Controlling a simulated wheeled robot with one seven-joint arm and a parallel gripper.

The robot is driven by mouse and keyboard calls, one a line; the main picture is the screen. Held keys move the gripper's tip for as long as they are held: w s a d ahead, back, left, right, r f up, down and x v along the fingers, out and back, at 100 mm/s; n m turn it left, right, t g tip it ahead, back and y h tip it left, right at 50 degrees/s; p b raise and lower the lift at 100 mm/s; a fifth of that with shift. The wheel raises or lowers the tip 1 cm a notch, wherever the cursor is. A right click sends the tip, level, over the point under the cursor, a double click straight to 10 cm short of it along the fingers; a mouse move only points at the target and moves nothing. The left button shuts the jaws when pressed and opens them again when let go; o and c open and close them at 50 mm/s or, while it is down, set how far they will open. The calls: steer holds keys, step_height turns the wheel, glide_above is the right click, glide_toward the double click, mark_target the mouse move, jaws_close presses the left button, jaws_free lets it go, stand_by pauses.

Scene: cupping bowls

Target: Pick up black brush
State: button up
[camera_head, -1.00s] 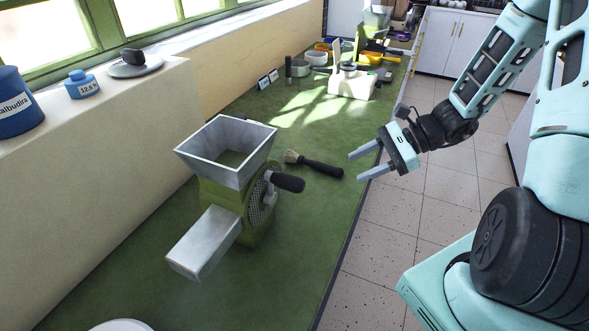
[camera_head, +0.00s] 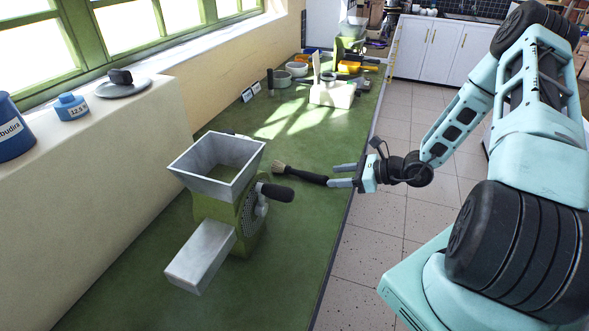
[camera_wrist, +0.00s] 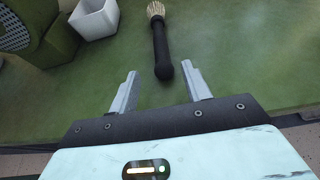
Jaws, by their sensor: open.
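The black brush (camera_head: 301,174) lies on the green counter, its pale bristles to the left and its dark handle toward my gripper. My gripper (camera_head: 337,175) is open at the counter's right edge, with its fingertips close to the handle end. In the wrist view the brush (camera_wrist: 161,50) lies ahead of my open gripper (camera_wrist: 161,82), its handle end roughly centred between the two fingertips. Nothing is held. In the head view the near finger overlaps the handle's end.
A green grinder with a grey metal hopper (camera_head: 213,185) stands left of the brush, its dark crank handle (camera_head: 276,192) pointing toward it. A white holder (camera_head: 333,95) and bowls stand farther back. The green counter (camera_head: 300,235) is clear in front of the brush.

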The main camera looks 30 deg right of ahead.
mark_target(320, 176)
steer(key=shift+p+x, duration=1.25)
steer(key=shift+x, duration=2.2)
steer(key=shift+w+r, duration=0.1)
jaws_close()
